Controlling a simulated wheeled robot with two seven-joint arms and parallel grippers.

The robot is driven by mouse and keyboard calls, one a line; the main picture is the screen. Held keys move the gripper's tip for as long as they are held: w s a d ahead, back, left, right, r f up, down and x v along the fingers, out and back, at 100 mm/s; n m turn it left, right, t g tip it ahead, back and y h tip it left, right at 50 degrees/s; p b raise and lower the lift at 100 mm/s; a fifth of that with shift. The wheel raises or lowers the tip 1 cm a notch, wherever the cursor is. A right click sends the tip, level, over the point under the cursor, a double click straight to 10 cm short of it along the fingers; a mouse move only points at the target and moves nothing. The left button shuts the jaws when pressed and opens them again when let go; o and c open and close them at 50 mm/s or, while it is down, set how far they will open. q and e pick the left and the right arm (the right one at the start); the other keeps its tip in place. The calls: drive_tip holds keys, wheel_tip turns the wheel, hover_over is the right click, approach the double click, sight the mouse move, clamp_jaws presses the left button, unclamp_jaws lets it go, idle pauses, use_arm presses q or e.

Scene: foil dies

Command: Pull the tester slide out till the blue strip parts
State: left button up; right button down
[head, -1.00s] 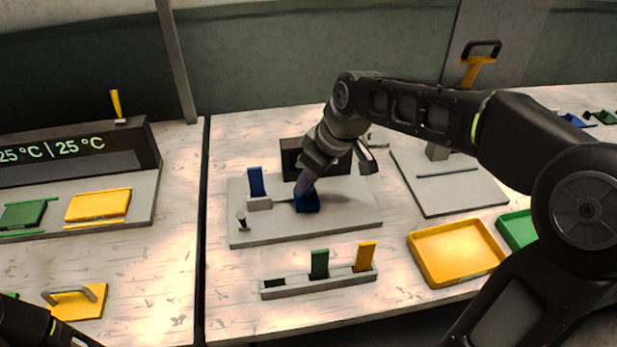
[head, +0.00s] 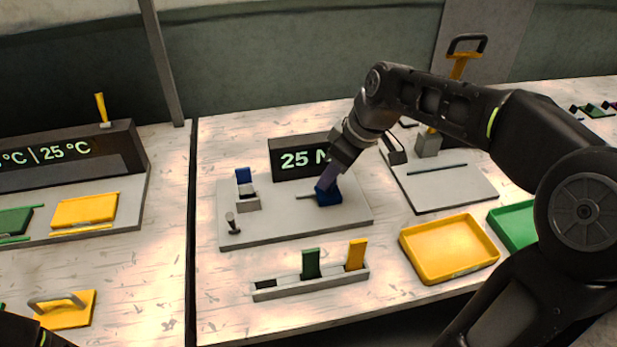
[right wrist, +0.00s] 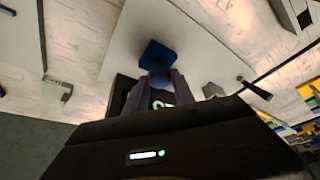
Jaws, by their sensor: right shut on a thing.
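The tester has a grey base plate (head: 290,225) and a dark display (head: 290,160) behind, reading "25 N" before my gripper covers the rest. A blue slide block (head: 328,196) sits on the plate's right half, with a thin rod on its left. My right gripper (head: 328,180) is shut on its top; the right wrist view also shows the fingers (right wrist: 158,88) on the blue block (right wrist: 158,54). At the left, a blue strip piece (head: 243,175) shows at a grey clamp (head: 248,200). I cannot tell for sure whether the strip is parted. My left gripper is out of view.
A dark knob (head: 232,222) stands at the plate's front left. In front is a grey rack (head: 290,287) with a green strip (head: 311,263) and a yellow strip (head: 356,254). A yellow tray (head: 450,270) and a green tray (head: 512,222) lie at the right.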

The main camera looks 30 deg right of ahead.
drive_tip(key=shift+d, duration=0.2)
drive_tip(key=c, duration=1.1)
unclamp_jaws()
drive_tip(key=v, duration=0.8)
drive_tip(key=shift+s+f, duration=0.1)
drive_tip(key=shift+f, duration=0.05)
